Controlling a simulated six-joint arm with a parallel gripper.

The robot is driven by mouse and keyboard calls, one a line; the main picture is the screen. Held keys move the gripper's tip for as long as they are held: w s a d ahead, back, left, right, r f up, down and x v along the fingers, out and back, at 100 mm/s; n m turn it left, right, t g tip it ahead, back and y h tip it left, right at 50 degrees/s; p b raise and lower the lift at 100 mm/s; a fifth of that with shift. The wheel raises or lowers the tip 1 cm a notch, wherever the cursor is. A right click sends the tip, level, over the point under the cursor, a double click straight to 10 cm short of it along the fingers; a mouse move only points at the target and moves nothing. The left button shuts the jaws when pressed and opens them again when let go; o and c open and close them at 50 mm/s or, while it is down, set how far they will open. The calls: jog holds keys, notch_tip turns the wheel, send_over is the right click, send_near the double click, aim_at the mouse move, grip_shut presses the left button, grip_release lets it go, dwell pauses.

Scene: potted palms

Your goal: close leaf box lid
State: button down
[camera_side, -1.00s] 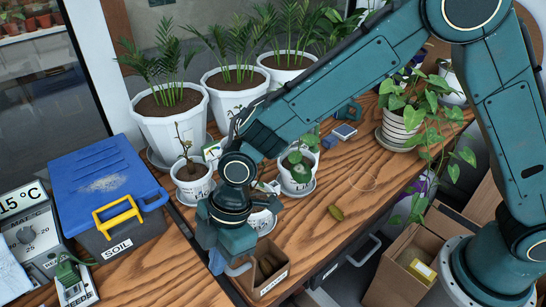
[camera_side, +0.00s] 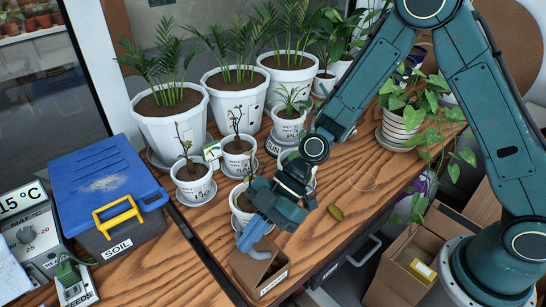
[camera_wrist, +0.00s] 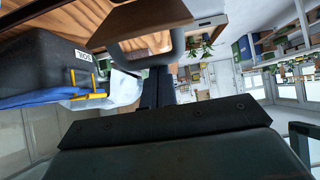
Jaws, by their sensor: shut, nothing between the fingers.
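The leaf box (camera_side: 274,283) is a small brown box with a white label, at the front edge of the wooden bench. In the side view, a brown panel (camera_side: 248,268), which looks like its lid, slopes over the left part of the box. A dark gap shows on the right side. My gripper (camera_side: 250,242) is shut and empty, pointing down at the back of the box, close to the panel. I cannot tell whether they touch. In the wrist view, a brown panel lies just beyond my gripper (camera_wrist: 166,75); I cannot tell whether it is the lid.
Small white pots (camera_side: 193,184) with seedlings stand close behind my gripper. Large potted palms (camera_side: 170,125) stand at the back. A blue-lidded soil bin (camera_side: 108,185) is to the left.

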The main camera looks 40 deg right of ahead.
aim_at(264, 242)
jog(key=shift+d+f+y, duration=0.25)
jog(key=shift+d+y, duration=0.25)
jog(key=shift+d, duration=0.15)
jog(key=shift+d+f+y, duration=0.2)
jog(key=shift+d+y, duration=0.3)
jog(key=shift+d, duration=0.1)
jog(key=shift+y, duration=0.8)
jog(key=d+f, duration=0.1)
jog(key=d, duration=0.1)
jog(key=d+f, duration=0.2)
jog(key=shift+d+f, duration=0.5)
jog(key=shift+f, duration=0.2)
jog(key=shift+d+f, duration=0.5)
jog(key=shift+f, duration=0.15)
jog(key=shift+r, duration=0.1)
jog(key=shift+a+r, duration=0.5)
jog(key=shift+r, duration=1.75)
jog(key=d+f, duration=0.1)
jog(key=d, duration=0.8)
jog(key=shift+d+f, duration=0.25)
jog(key=shift+d, duration=0.1)
jog(key=shift+r, duration=0.1)
